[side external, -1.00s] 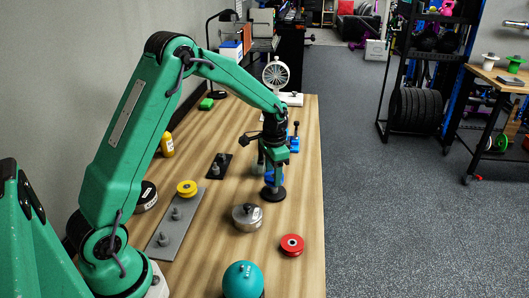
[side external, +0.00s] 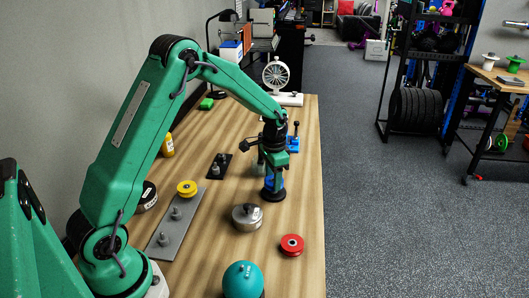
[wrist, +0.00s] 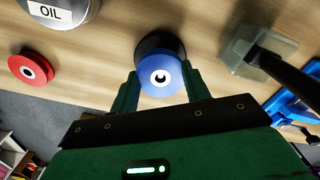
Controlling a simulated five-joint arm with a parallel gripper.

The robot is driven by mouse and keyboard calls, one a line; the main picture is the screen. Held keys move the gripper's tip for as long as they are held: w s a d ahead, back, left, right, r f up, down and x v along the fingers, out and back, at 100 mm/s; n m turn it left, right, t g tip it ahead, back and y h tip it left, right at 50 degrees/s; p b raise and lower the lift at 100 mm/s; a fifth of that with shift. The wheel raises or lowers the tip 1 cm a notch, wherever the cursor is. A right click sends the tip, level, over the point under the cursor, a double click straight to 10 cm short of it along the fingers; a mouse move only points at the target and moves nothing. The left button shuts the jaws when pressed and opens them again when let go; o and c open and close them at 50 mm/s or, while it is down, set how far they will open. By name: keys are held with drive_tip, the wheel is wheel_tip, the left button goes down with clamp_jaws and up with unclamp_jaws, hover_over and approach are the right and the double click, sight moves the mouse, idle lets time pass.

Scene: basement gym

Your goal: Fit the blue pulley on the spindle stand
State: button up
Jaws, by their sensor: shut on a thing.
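The blue pulley (wrist: 160,61) has a pale hub with a dark centre. It sits between the two fingers of my gripper (wrist: 161,78), which is shut on it. It also shows below my gripper (side external: 272,172) in the side view, as a small blue patch (side external: 269,182). A round black base (side external: 274,196) is directly beneath the pulley; it shows behind it in the wrist view (wrist: 158,42). I cannot tell whether they touch. A black plate with an upright metal post (side external: 216,169) stands to the left, possibly the spindle stand.
A grey plate (side external: 163,240) with pegs and a yellow pulley (side external: 187,187) lies left. An oil tin (side external: 246,217), red pulley (side external: 292,244) and teal ball (side external: 243,280) are nearer.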

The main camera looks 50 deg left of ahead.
drive_tip(key=shift+f, duration=0.15)
drive_tip(key=o, duration=1.1)
drive_tip(key=shift+r, duration=3.85)
